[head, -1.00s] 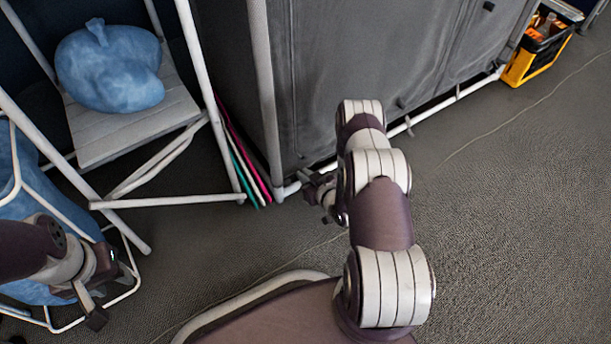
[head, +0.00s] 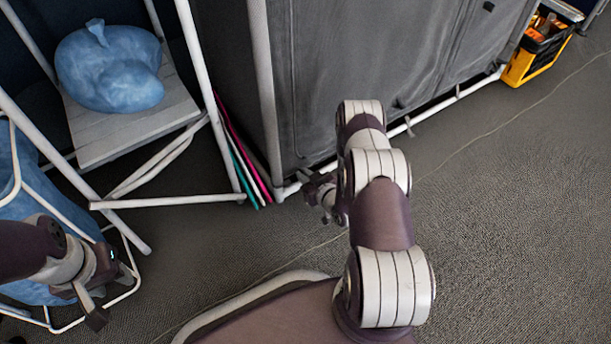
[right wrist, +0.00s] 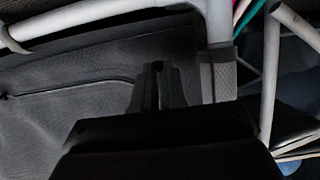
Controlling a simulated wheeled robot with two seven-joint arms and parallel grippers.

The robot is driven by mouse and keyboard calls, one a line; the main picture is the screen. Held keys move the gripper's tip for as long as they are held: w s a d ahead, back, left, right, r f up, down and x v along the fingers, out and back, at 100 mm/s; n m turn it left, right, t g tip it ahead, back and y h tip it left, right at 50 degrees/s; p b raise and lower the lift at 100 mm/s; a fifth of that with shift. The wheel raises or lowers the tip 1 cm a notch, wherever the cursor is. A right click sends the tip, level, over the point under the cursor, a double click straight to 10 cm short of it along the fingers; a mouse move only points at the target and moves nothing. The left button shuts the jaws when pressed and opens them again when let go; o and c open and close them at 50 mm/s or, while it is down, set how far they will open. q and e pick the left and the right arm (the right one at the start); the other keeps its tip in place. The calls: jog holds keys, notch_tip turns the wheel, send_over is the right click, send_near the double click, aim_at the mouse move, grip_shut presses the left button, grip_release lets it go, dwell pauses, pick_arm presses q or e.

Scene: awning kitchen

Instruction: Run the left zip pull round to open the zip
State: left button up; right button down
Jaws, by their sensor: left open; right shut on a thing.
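The grey fabric cupboard (head: 370,70) has a white tube frame, and a zip seam (head: 292,80) runs down near its left edge. In the right wrist view a dark zip line (right wrist: 75,82) curves across the cloth towards my fingers. My right gripper (head: 318,188) is low at the cupboard's bottom left corner, close to the cloth. In the right wrist view its fingers (right wrist: 158,85) are shut, on what looks like the left zip pull, which they hide. My left gripper (head: 86,304) is open and empty at the lower left, away from the cupboard.
A white frame chair (head: 140,125) with a blue bag (head: 110,75) stands left of the cupboard. Coloured flat boards (head: 240,150) lean between them. A yellow and black crate (head: 535,55) stands at the far right. The carpet (head: 510,200) at right is clear.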

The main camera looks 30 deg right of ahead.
jog(key=shift+s, duration=0.1)
dwell(0.3)
notch_tip(320, 180, up, 62)
jog(key=p, duration=5.3)
jog(key=c, duration=1.4)
grip_release()
jog(key=shift+o, duration=1.1)
